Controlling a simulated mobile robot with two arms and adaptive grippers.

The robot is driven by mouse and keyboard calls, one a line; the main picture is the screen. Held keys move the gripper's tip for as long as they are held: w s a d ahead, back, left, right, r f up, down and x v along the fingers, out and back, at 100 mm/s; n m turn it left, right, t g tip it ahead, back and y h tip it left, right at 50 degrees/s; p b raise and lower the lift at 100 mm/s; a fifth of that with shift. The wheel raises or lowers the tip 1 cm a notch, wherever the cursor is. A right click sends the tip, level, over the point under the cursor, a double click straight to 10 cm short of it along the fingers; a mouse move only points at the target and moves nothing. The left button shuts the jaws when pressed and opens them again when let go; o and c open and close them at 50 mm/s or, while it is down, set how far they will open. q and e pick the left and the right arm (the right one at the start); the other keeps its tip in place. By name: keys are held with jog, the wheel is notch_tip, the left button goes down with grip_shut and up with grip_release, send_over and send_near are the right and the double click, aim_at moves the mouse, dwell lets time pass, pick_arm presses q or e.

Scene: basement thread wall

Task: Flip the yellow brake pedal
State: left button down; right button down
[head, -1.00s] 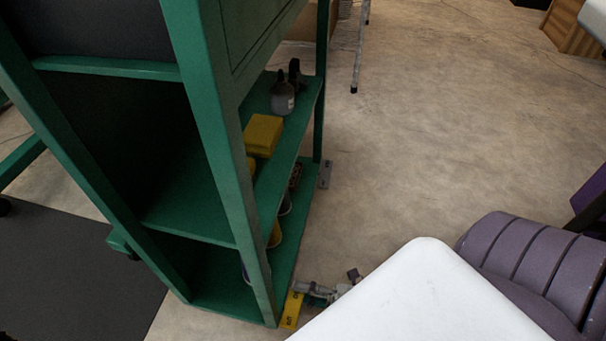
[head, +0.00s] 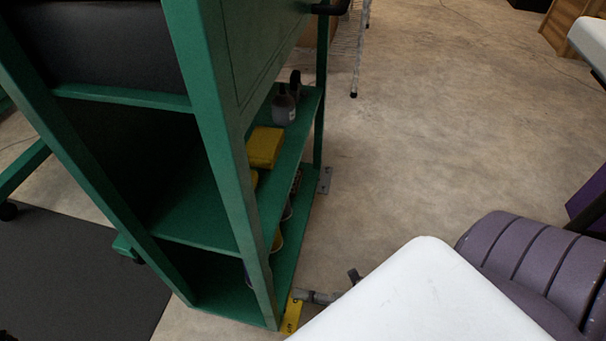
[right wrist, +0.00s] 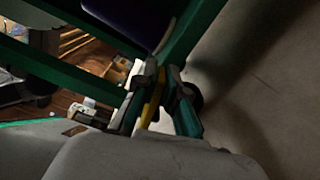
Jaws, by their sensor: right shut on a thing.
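The yellow brake pedal (head: 292,316) sits low at the near bottom corner of the green shelf unit, close to the floor. It shows as a narrow yellow strip with dark marks, partly cut off by my white arm cover. My right gripper (head: 308,297) is at the pedal's upper end. In the right wrist view the yellow pedal (right wrist: 153,98) shows as a thin strip between the two fingers of my right gripper (right wrist: 156,92), which is shut on it. My left gripper is not in view.
The green shelf unit (head: 222,140) stands directly left of my right arm and holds a yellow box (head: 265,147) and a bottle (head: 283,106). A dark mat (head: 75,270) lies at left. The floor (head: 430,130) to the right is open.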

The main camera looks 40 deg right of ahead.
jog(key=c, duration=1.2)
grip_release()
jog(key=shift+c, duration=0.2)
jog(key=v, duration=1.2)
